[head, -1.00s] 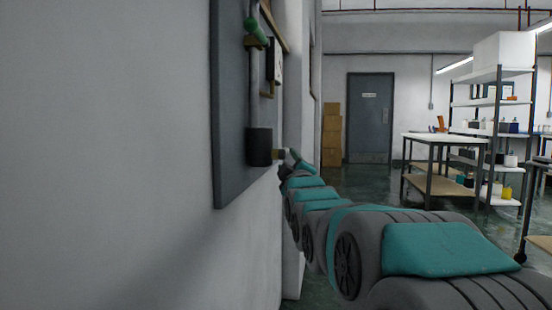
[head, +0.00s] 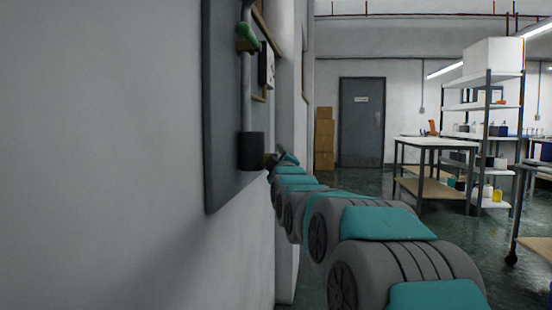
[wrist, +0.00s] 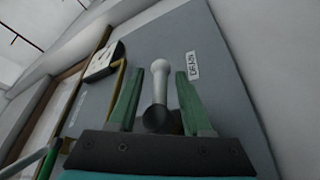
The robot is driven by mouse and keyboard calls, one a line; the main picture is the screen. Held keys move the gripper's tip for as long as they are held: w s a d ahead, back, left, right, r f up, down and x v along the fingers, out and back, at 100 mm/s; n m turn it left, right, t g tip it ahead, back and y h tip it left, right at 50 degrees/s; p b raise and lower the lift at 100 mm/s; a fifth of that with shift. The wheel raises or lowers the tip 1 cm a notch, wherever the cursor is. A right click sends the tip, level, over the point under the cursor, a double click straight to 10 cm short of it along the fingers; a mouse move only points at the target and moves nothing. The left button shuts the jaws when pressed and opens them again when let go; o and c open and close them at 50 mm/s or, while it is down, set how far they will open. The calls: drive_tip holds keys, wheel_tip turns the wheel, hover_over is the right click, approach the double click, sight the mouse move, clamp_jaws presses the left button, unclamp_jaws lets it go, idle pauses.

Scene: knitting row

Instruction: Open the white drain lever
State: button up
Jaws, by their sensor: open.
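In the wrist view, the white drain lever (wrist: 160,83) is a pale handle with a rounded end, rising from a dark round base (wrist: 160,121) on the grey panel (wrist: 216,47). A white label (wrist: 192,66) reading "DRAIN" is just right of it. My gripper (wrist: 159,73) is open, with one green finger on each side of the lever. Gaps show on both sides, so no grip is visible. In the head view, my gripper (head: 286,156) is small at the far end of my arm, close to the panel, and I cannot make out the drain lever there.
A pipe with a green handle (head: 247,35) and a dark cylinder (head: 252,150) is on the panel. A pale plate (wrist: 102,62) with brass piping is left of my gripper. The wall runs close along my arm's left. Tables (head: 432,143) and shelving stand far right, with open floor between.

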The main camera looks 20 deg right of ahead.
clamp_jaws()
idle(1.3)
